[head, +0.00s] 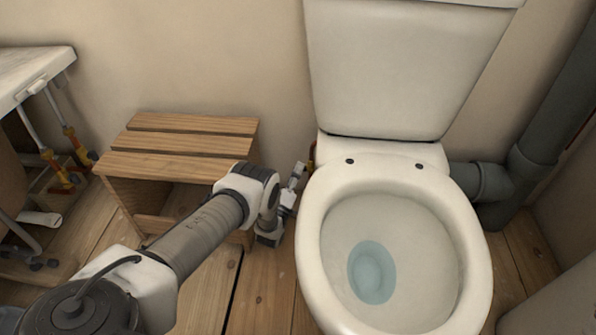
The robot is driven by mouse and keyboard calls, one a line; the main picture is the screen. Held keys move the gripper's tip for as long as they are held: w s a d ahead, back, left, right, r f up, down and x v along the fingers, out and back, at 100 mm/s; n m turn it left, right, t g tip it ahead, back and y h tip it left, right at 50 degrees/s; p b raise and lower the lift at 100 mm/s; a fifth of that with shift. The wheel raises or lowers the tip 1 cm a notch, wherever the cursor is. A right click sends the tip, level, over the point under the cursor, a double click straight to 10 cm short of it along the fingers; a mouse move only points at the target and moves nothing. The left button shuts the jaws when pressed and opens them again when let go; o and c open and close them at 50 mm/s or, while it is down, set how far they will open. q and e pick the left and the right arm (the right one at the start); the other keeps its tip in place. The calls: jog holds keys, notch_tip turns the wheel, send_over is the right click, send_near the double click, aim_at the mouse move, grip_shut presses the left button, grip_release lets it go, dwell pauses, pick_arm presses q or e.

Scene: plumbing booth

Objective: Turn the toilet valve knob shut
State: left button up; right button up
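The white toilet (398,60) stands right of centre, its bowl open with water inside. My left arm reaches in from the lower left, and my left gripper (296,178) is beside the bowl's left rim, close to that fitting. Whether its fingers are open, shut or touching the knob cannot be seen. My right gripper is out of view.
A slatted wooden stool (185,140) stands against the wall behind my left arm. A white sink or counter (35,72) with pipes and yellow-red valves below is at the far left. Grey drain pipes (535,140) stand right of the toilet. The gap between stool and bowl is narrow.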

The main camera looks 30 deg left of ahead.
pick_arm(q)
jog(key=shift+c, duration=0.9)
pick_arm(e)
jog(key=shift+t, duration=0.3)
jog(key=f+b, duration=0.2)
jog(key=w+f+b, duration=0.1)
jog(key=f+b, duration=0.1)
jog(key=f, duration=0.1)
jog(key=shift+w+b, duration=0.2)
jog(key=shift+b, duration=0.15)
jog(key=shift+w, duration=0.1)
pick_arm(q)
jog(key=m+t+h, duration=0.1)
jog(key=m, duration=0.1)
jog(key=m+t+h, duration=0.1)
jog(key=m+h, duration=0.1)
jog(key=m, duration=0.1)
jog(key=shift+a+m+t, duration=0.1)
jog(key=shift+m+t, duration=0.2)
jog(key=shift+t, duration=0.1)
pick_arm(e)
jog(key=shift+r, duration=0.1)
pick_arm(q)
jog(key=o, duration=1.1)
jog(key=shift+w+f, duration=0.1)
jog(key=shift+o, duration=0.2)
